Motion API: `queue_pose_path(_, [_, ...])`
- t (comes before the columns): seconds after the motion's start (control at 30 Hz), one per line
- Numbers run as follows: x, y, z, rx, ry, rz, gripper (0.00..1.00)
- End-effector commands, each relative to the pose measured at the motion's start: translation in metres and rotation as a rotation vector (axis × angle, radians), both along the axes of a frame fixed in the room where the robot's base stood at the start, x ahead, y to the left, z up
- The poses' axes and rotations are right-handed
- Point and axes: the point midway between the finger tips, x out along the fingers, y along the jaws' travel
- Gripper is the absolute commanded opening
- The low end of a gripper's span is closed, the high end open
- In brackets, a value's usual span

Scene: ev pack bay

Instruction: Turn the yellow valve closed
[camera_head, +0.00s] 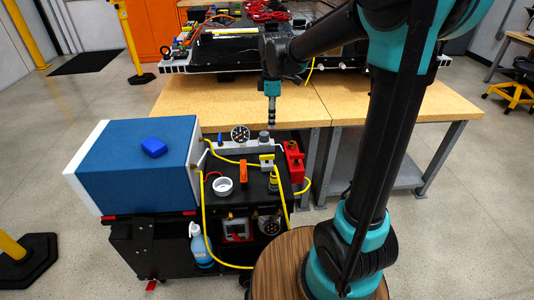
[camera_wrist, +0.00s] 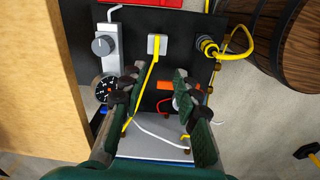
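A small block with a yellow top (camera_head: 267,157) stands toward the back right of the black cart top; it looks like the yellow valve. In the wrist view a pale square block (camera_wrist: 157,43) with a yellow strip running from it appears to be the same part, beyond my fingertips. I cannot tell whether that strip is its lever or a hose. My gripper (camera_head: 271,124) points down above the back of the cart top, apart from the valve. In the wrist view my gripper (camera_wrist: 159,72) is open, with nothing held between its fingers.
An orange handle (camera_head: 243,171) stands left of the valve, a red block (camera_head: 294,161) to its right. A gauge (camera_head: 240,133) is behind. Yellow hoses (camera_head: 204,215) loop around the cart. A blue box (camera_head: 135,165) is left; a wooden table (camera_head: 355,100) is behind.

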Motion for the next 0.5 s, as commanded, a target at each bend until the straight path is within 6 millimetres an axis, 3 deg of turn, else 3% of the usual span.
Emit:
queue_pose_path(0.1, [0.01, 0.014, 0.006, -0.008, 0.022, 0.1, 0.31])
queue_pose_path(0.23, [0.012, 0.017, 0.002, -0.011, 0.028, 0.132, 0.31])
queue_pose_path(0.5, [0.012, 0.017, -0.04, -0.011, 0.027, 0.129, 0.31])
